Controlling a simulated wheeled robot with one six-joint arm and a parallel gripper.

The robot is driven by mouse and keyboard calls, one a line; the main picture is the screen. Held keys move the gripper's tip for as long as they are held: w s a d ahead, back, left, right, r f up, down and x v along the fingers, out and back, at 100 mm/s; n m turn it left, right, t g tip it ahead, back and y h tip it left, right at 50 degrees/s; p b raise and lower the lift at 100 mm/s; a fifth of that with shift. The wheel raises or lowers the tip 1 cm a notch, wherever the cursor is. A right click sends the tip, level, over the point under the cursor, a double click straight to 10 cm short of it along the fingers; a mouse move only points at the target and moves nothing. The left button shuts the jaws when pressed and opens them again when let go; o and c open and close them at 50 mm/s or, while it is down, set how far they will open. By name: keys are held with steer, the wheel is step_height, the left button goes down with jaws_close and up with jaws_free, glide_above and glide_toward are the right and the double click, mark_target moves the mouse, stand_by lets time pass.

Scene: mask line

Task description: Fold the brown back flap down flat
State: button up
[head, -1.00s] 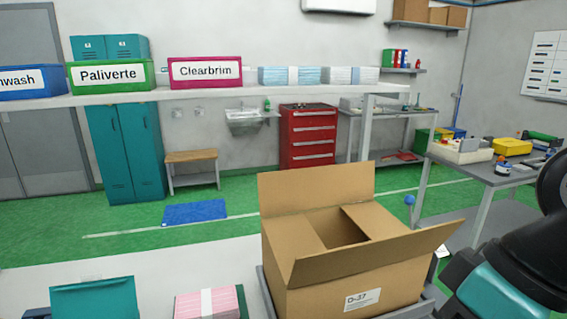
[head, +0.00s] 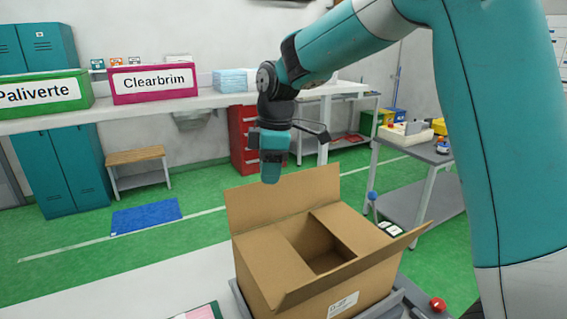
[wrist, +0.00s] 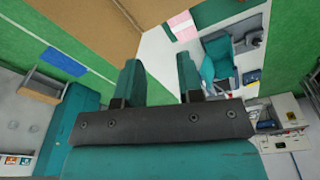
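The brown cardboard box (head: 262,268) stands open in the head view. Its brown back flap (head: 280,203) stands up, leaning slightly back. The two side flaps are folded inward, with a dark gap between them. The front flap (head: 350,272) sticks outward toward me. My gripper (head: 270,178) points down at the back flap's top edge; its tip overlaps that edge in the picture, and I cannot tell whether they touch. In the wrist view my two teal fingers (wrist: 158,72) are apart with nothing between them. Brown cardboard (wrist: 90,25) fills the upper left there.
The box sits in a grey tray (head: 241,301) on a white worktop (head: 130,290). A red knob (head: 438,304) is at the right. A shelf with the Clearbrim bin (head: 153,82) and Paliverte bin (head: 40,92) is behind. A side table (head: 430,150) stands right.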

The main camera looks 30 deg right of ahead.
mark_target(288, 176)
steer(key=w+d+f+n+h+p, duration=0.1)
steer(key=w+d+f+n+p, duration=0.2)
steer(key=w+d, duration=0.75)
steer(key=shift+n+g, duration=0.3)
steer(key=shift+n, duration=0.3)
steer(key=f, duration=0.1)
steer(key=f+p, duration=0.1)
steer(key=f, duration=0.1)
steer(key=f+p, duration=0.1)
steer(key=f, duration=0.1)
steer(key=shift+w+d, duration=0.1)
steer(key=shift+w, duration=0.25)
steer(key=shift+f+p, duration=0.4)
steer(key=shift+f, duration=0.4)
